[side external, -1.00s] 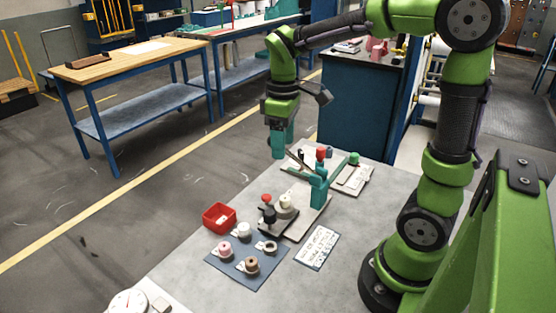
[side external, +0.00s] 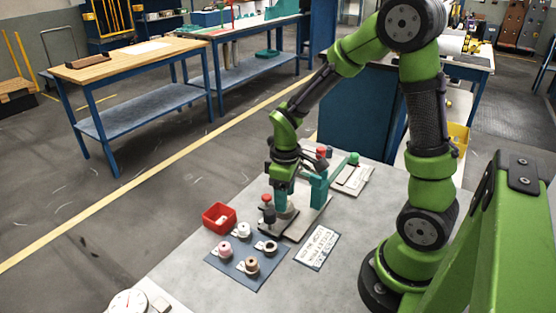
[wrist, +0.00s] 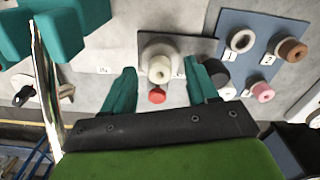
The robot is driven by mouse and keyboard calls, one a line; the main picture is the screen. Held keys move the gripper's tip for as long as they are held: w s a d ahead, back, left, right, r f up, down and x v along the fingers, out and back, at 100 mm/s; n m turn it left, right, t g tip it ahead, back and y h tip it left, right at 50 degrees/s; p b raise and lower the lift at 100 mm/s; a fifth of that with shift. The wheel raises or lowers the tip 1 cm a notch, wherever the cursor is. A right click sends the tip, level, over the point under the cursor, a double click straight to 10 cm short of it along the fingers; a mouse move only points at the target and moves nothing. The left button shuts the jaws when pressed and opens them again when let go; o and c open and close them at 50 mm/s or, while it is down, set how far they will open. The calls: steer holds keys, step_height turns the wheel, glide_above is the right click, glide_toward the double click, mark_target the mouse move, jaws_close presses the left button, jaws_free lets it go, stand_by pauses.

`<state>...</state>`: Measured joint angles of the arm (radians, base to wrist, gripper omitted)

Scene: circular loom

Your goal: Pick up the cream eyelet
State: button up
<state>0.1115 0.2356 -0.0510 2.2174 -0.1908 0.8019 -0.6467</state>
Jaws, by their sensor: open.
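The cream eyelet (wrist: 159,69) is a small round piece with a hole in its top, standing on a wider pale round base (wrist: 160,50). In the side view only the pale part (side external: 287,212) shows below my fingers, and the rest is hidden. My gripper (wrist: 160,68) is pointing down above it. Its two teal fingers are apart, one on each side of the eyelet in the wrist view, with visible gaps. I cannot tell how far the tips are above the base. My gripper also shows in the side view (side external: 284,203).
A red-topped black part (side external: 267,203) stands close left of my gripper, and a teal post (side external: 319,188) close right. A blue mat (side external: 238,277) holds several ring-like pieces: white, pink, brown and dark. A red bin (side external: 218,217) and a printed card (side external: 317,247) lie nearby.

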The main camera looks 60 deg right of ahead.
steer(key=shift+f, duration=0.35)
steer(key=shift+c, duration=0.4)
jaws_close()
steer(key=shift+r, duration=0.1)
step_height(320, 180, up, 10)
